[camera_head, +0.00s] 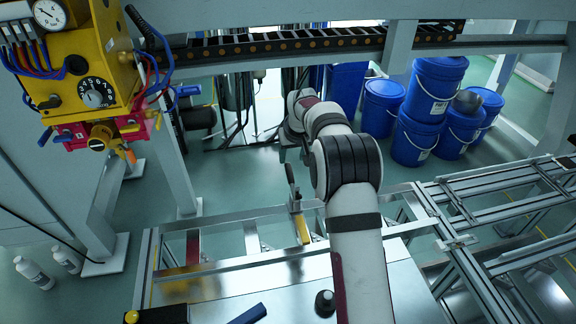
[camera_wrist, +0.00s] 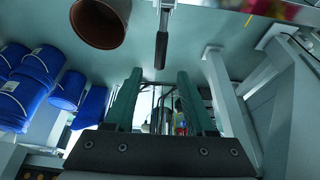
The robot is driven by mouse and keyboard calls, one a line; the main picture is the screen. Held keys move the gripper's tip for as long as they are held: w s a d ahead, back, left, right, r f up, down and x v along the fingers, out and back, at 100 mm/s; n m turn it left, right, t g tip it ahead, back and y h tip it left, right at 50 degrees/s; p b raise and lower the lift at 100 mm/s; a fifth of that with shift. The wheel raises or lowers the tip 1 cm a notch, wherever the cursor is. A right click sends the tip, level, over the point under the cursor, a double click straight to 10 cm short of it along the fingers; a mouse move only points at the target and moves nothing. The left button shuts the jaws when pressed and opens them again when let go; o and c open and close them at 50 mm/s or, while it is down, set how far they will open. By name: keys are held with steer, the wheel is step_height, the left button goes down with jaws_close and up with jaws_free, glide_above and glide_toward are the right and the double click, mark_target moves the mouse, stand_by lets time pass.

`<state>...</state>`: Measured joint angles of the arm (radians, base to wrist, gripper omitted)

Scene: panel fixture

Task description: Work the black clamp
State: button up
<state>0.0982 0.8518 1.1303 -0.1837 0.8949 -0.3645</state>
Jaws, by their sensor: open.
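The black clamp (camera_head: 291,178) stands on the metal frame in the head view, left of my arm, its black handle pointing up. In the wrist view the clamp's black handle (camera_wrist: 161,50) hangs into the picture from the top centre, with a bright metal part above it. My gripper (camera_wrist: 159,74) shows there as two green fingers set wide apart, with nothing between them. The handle lies just above the fingertips in the picture, roughly midway between them, and I see no contact. In the head view my fingers cannot be made out clearly.
Metal frame rails (camera_head: 240,212) surround the clamp, with a yellow piece (camera_head: 302,230) just below it. Blue buckets (camera_head: 415,135) stand on the floor behind. A yellow control box (camera_head: 88,85) hangs at the upper left. A brown round container (camera_wrist: 100,22) shows in the wrist view.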

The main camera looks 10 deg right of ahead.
mark_target(290, 170)
steer(key=x, duration=0.9)
steer(key=shift+f, duration=0.1)
jaws_close()
stand_by(0.9)
